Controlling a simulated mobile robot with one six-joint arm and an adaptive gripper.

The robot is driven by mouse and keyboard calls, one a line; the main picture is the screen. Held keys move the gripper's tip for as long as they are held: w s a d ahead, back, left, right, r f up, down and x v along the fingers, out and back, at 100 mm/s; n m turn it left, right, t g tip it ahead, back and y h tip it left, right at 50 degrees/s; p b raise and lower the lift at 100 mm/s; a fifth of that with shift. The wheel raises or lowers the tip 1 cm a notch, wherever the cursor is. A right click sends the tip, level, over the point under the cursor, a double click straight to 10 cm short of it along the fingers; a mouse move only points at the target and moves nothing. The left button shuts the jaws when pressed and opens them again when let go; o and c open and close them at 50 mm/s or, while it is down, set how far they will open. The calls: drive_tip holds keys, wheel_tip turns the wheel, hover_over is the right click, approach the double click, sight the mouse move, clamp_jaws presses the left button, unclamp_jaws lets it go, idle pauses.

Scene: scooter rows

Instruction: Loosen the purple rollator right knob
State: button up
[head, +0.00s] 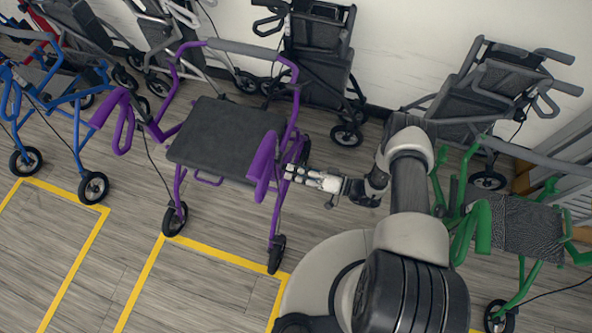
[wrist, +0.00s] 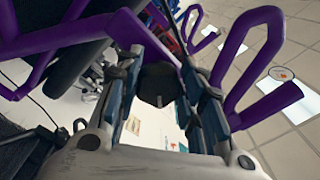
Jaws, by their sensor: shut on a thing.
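The purple rollator (head: 225,140) stands left of centre in the head view, with a dark grey seat and purple frame and handles. My gripper (head: 290,172) reaches in from the right to the frame beside its right-hand purple handle (head: 262,165). In the wrist view my gripper (wrist: 160,72) has its two fingers on either side of a dark knob (wrist: 158,86) and is shut on it. Purple tubes (wrist: 255,50) show on both sides there. The knob is hidden by the fingers in the head view.
A blue rollator (head: 75,110) stands at the left, a green one (head: 510,220) at the right. Grey and black walkers (head: 320,50) line the wall behind. Yellow lines (head: 140,285) mark the wood floor, which is clear in front.

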drive_tip(key=n+p, duration=0.1)
drive_tip(key=n, duration=0.3)
drive_tip(key=shift+w+n, duration=0.1)
drive_tip(key=shift+n, duration=0.3)
drive_tip(key=shift+f, duration=0.1)
idle(0.3)
drive_tip(key=o, duration=1.1)
drive_tip(key=shift+d, duration=0.1)
drive_tip(key=v, duration=1.2)
